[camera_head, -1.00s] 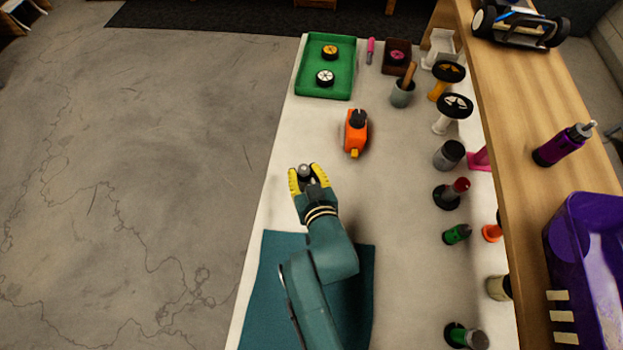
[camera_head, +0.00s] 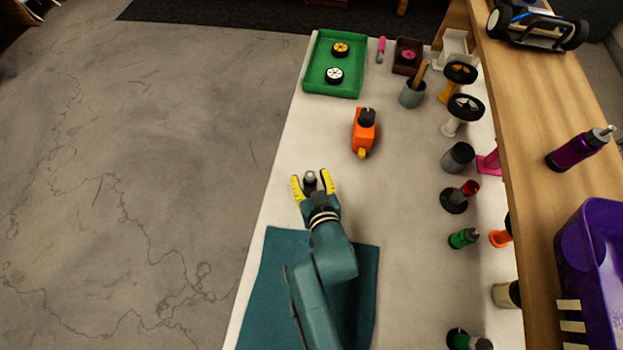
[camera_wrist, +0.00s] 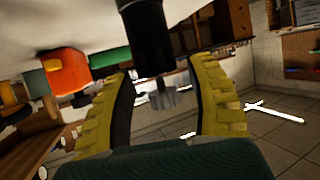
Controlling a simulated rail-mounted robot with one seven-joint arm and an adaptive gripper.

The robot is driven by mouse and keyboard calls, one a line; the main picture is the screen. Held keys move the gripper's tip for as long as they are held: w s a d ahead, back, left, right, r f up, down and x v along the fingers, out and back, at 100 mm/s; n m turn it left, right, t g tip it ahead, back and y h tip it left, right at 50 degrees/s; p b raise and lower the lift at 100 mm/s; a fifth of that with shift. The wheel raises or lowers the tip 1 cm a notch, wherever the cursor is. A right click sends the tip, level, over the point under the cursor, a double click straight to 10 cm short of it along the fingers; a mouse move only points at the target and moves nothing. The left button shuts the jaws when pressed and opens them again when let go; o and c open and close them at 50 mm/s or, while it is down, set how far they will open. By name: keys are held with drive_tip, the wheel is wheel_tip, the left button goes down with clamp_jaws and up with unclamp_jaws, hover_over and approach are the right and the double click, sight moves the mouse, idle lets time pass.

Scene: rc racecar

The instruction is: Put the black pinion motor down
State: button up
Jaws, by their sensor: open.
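The black pinion motor (camera_head: 311,182) stands upright on the pale table top (camera_head: 410,250), just beyond the teal mat. In the wrist view the black motor (camera_wrist: 150,35) shows with its grey toothed pinion (camera_wrist: 163,99) pointing away from the table surface. My gripper (camera_head: 312,180) is open, with its yellow fingers on either side of the motor. In the wrist view a gap shows between the motor and my yellow fingers (camera_wrist: 163,75).
A green tray (camera_head: 334,90) with two wheels is at the far end. Several bottles and stands line the right side beside the wooden shelf (camera_head: 545,110). The teal mat (camera_head: 265,290) lies under my arm.

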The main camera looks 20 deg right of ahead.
drive_tip(key=p+v, duration=0.2)
drive_tip(key=v, duration=1)
drive_tip(key=w+a+r+t, duration=0.1)
drive_tip(key=w+r+t, duration=0.15)
drive_tip(key=r, duration=0.75)
drive_tip(key=w+a+r+t, duration=0.15)
drive_tip(key=w+r, duration=0.25)
drive_tip(key=r, duration=0.5)
wheel_tip(320, 180, up, 20)
drive_tip(key=s+a+n+t+y, duration=0.2)
drive_tip(key=t, duration=0.2)
drive_tip(key=shift+a+t, duration=0.2)
drive_tip(key=shift+t, duration=0.2)
drive_tip(key=shift+r, duration=0.15)
